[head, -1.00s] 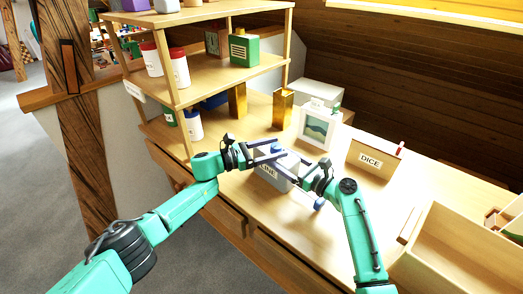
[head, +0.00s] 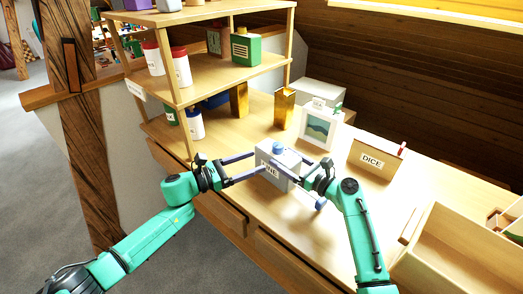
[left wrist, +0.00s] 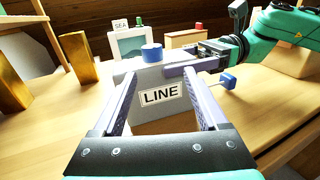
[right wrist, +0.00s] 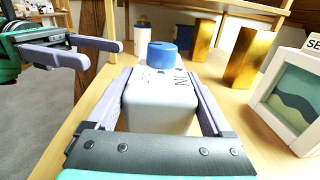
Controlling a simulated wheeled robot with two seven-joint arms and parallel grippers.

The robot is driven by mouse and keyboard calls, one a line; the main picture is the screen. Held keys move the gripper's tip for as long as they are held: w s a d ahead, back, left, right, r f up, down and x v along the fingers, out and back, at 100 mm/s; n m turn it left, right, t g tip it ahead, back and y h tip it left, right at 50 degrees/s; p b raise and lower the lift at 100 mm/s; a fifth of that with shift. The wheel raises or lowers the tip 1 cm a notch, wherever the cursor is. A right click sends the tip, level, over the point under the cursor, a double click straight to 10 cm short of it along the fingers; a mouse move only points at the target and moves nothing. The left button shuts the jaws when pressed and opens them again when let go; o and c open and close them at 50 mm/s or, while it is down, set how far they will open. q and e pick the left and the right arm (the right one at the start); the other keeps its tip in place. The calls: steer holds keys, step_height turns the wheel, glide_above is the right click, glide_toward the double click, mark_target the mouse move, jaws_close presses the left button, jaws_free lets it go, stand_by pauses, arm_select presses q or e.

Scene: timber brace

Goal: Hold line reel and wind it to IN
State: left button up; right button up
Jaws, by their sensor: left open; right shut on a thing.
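The line reel (head: 277,163) is a grey box with a LINE label and a blue knob (head: 278,147) on top, standing over the wooden bench. A blue-ended handle (head: 319,204) shows low on its right side, also in the left wrist view (left wrist: 227,81). My right gripper (head: 294,168) is shut on the reel body, which sits between its fingers in the right wrist view (right wrist: 160,105). My left gripper (head: 259,164) is open, its fingers pointing at the label side from the left. In the right wrist view it looks empty and apart from the reel.
A shelf unit (head: 210,79) with jars and boxes stands at the back left. Gold blocks (head: 284,109), a framed SEA picture (head: 318,129) and a DICE box (head: 375,160) stand behind the reel. An open wooden tray (head: 425,235) lies at right.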

mark_target(273, 149)
arm_select(q)
steer(key=w+d+n+t+y, duration=0.1)
steer(key=w+d, duration=0.1)
steer(key=w+d+r+n+t+y, duration=0.1)
steer(key=w+d+n+t, duration=0.1)
steer(key=d, duration=0.1)
steer(key=w+d+n+t+y, duration=0.1)
steer(key=w+d+y, duration=0.1)
steer(key=d, duration=0.1)
steer(key=shift+w+r, duration=0.15)
steer(key=shift+w, duration=0.05)
steer(key=shift+a, duration=0.1)
jaws_close()
steer(key=shift+h, duration=0.5)
steer(key=m+g+h, duration=0.2)
steer(key=g, duration=0.1)
steer(key=shift+m+h, duration=0.3)
steer(key=shift+m, duration=0.1)
steer(key=shift+f+m+g+h, duration=0.25)
steer(key=shift+m+g+h, duration=0.8)
steer(key=shift+g, duration=0.65)
steer(key=shift+m, duration=0.25)
steer(key=shift+s+r+m+g, duration=0.15)
steer(key=shift+m+g, duration=0.15)
steer(key=shift+g, duration=0.3)
